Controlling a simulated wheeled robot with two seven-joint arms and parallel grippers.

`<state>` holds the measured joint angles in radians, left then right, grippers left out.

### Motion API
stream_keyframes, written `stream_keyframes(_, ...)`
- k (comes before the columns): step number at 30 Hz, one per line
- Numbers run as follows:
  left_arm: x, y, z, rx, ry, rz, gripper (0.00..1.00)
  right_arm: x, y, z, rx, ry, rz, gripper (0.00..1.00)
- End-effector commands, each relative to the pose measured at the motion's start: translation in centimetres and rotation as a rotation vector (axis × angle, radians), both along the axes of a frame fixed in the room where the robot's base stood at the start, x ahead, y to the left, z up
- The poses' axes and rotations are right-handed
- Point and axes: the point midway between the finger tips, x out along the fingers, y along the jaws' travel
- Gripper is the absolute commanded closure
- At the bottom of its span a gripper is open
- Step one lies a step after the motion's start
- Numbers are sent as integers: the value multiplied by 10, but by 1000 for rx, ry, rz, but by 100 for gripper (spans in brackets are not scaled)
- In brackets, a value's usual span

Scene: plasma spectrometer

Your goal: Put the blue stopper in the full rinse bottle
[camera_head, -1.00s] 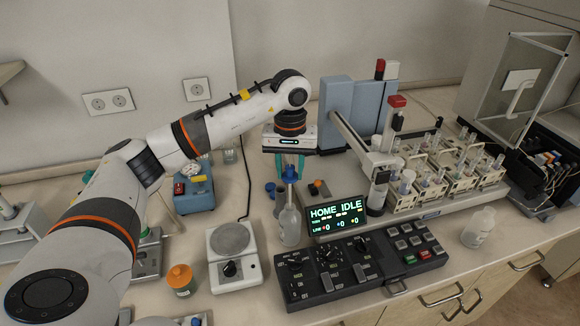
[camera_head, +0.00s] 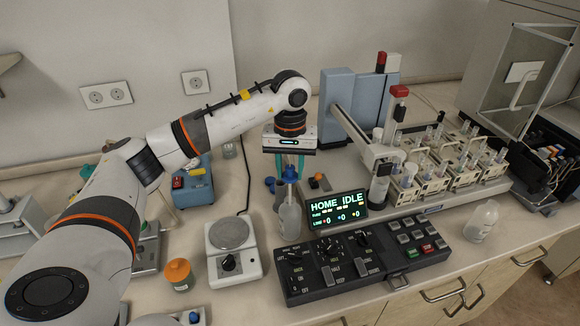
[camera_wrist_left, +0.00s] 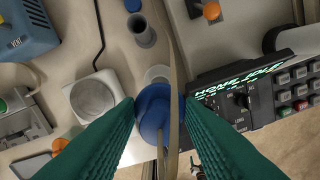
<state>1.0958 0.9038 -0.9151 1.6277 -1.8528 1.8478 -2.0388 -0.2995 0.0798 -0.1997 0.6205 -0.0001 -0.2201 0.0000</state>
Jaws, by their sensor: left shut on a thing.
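The blue stopper (camera_head: 290,173) is held between the teal fingers of my left gripper (camera_head: 290,163), which is shut on it. In the left wrist view the stopper (camera_wrist_left: 158,108) sits between both fingertips (camera_wrist_left: 160,112). Right below it stands a pale translucent bottle (camera_head: 290,220), upright, its narrow neck lined up under the stopper. I cannot tell whether the stopper touches or enters the neck. Another translucent bottle (camera_head: 482,222) stands far right on the bench. The liquid levels are hard to make out. My right gripper is not in view.
A black control panel (camera_head: 365,262) and lit display (camera_head: 338,210) stand close right of the nearer bottle. A white hotplate (camera_head: 233,250) is on its left. An orange-lidded jar (camera_head: 179,275) stands front left.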

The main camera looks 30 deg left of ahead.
Motion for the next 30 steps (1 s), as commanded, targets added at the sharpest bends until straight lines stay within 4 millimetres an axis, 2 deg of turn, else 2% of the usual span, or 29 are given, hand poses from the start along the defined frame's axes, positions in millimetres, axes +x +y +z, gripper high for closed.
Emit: stream_keyframes(30,0,0,-27,0,0,0,88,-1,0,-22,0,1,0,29)
